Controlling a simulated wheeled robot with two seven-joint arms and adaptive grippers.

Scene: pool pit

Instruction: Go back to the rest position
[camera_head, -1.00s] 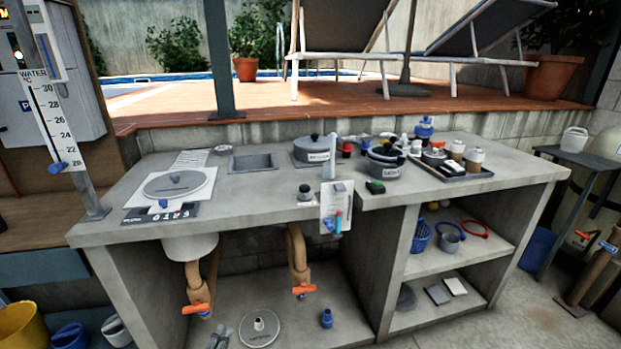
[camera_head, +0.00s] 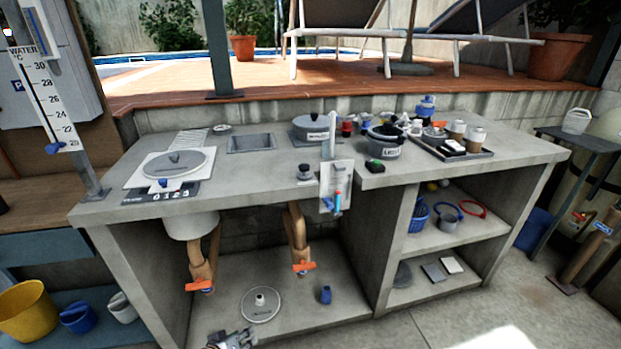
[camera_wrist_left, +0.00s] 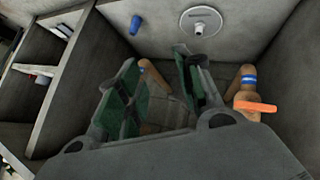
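My left gripper (camera_head: 231,338) shows at the bottom edge of the head view, low in front of the counter's open lower bay; only its end is in frame. In the left wrist view my left gripper (camera_wrist_left: 156,62) has its two green-padded fingers spread apart, with nothing between them. Beyond them are the round lid (camera_wrist_left: 201,21) on the bay floor, a blue fitting (camera_wrist_left: 135,25) and a pipe valve with an orange handle (camera_wrist_left: 256,106). My right gripper is in neither view.
The concrete counter (camera_head: 262,178) fills the middle, with pots and a tray (camera_head: 450,150) on top. Valve pipes (camera_head: 298,240) hang under it. A yellow bucket (camera_head: 27,310) stands at lower left. The floor (camera_head: 440,325) at lower right is clear.

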